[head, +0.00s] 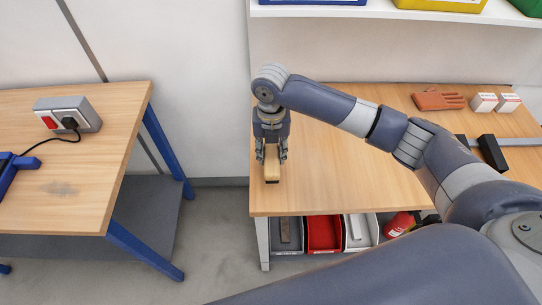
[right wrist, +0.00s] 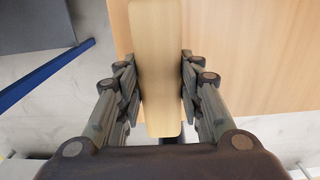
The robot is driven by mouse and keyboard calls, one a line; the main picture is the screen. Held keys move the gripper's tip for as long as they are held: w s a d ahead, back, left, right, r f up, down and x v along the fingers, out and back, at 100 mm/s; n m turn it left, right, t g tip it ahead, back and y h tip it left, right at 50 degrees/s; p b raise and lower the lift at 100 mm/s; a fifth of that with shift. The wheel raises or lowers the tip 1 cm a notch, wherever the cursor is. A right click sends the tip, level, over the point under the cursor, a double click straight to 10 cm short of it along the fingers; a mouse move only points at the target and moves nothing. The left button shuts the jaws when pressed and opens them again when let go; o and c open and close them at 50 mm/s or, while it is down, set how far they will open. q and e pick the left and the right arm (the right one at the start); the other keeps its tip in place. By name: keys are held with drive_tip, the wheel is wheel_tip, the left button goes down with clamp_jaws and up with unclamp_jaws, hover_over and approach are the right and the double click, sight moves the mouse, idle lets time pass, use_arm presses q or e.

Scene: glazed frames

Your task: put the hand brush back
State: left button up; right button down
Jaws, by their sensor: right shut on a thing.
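The hand brush (head: 271,163) has a pale wooden body and a dark strip showing under its near end. My right gripper (head: 271,157) points down over the left end of the right-hand workbench and is shut on the brush. In the right wrist view the brush's wooden body (right wrist: 158,60) lies lengthwise between the two fingers, which press on its sides. I cannot tell whether its underside touches the tabletop. My left gripper is not in view.
The right workbench (head: 330,185) is clear around the brush. A work glove (head: 439,100), small white-and-red boxes (head: 484,102) and a grey bar with black blocks (head: 491,150) lie farther right. Bins (head: 323,233) stand underneath. A floor gap separates the left table (head: 90,180).

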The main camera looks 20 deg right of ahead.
sight(271, 159)
wheel_tip(271, 159, down, 3)
drive_tip(key=shift+a+f+p, duration=0.1)
drive_tip(key=shift+p, duration=0.7)
drive_tip(key=shift+f, duration=0.15)
drive_tip(key=shift+f, duration=0.1)
drive_tip(key=c, duration=1.1)
unclamp_jaws()
wheel_tip(271, 159, up, 12)
drive_tip(key=shift+r+b, duration=0.15)
drive_tip(key=shift+b, duration=1.1)
